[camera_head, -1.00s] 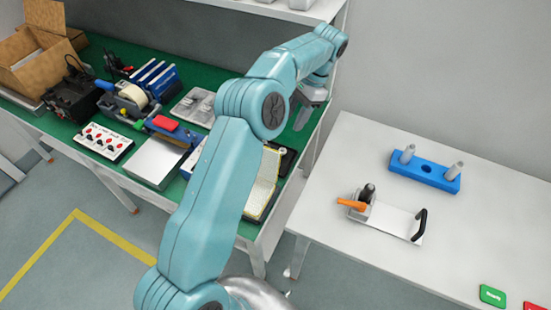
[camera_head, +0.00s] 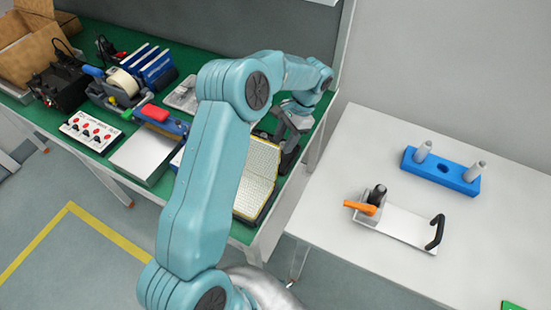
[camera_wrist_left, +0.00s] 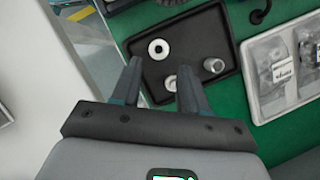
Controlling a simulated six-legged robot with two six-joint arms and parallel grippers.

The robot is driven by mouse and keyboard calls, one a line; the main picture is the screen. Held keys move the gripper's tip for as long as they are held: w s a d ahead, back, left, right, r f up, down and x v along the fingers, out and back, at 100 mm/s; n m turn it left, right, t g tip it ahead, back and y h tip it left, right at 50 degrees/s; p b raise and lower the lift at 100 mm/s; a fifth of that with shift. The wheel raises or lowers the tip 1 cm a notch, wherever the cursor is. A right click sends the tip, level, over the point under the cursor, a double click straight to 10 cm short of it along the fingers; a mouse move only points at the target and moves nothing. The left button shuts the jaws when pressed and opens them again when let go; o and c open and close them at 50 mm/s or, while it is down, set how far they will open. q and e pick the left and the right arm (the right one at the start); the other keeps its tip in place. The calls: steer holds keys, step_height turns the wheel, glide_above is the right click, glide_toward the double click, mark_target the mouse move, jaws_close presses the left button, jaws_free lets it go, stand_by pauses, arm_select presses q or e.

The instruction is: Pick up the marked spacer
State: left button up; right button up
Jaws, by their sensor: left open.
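My left gripper (camera_head: 288,140) is at the right end of the green bench in the head view, pointing down over a dark tray (camera_head: 291,158) that it partly hides. In the left wrist view, the open fingers (camera_wrist_left: 160,68) reach over the black tray (camera_wrist_left: 193,42). A white ring-shaped spacer (camera_wrist_left: 152,54) lies beyond the left fingertip. A silver spacer (camera_wrist_left: 170,83) shows between the fingers, partly covered by the right one. Another silver spacer (camera_wrist_left: 215,66) stands right of the fingers. I cannot tell which spacer is marked. My right gripper is not in view.
A yellow-edged pad (camera_head: 259,180) lies on the bench beside the dark tray. A clear tray of bagged parts (camera_wrist_left: 285,70) is to its right in the wrist view. The white table (camera_head: 350,145) holds a blue two-post block (camera_head: 440,172) and an orange-handled fixture (camera_head: 400,222).

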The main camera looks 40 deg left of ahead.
arm_select(q)
steer(key=shift+s+f, duration=0.3)
steer(key=shift+f, duration=0.25)
steer(key=x, duration=0.4)
steer(key=shift+f+p, duration=0.4)
steer(key=shift+r, duration=0.1)
steer(key=c, duration=0.8)
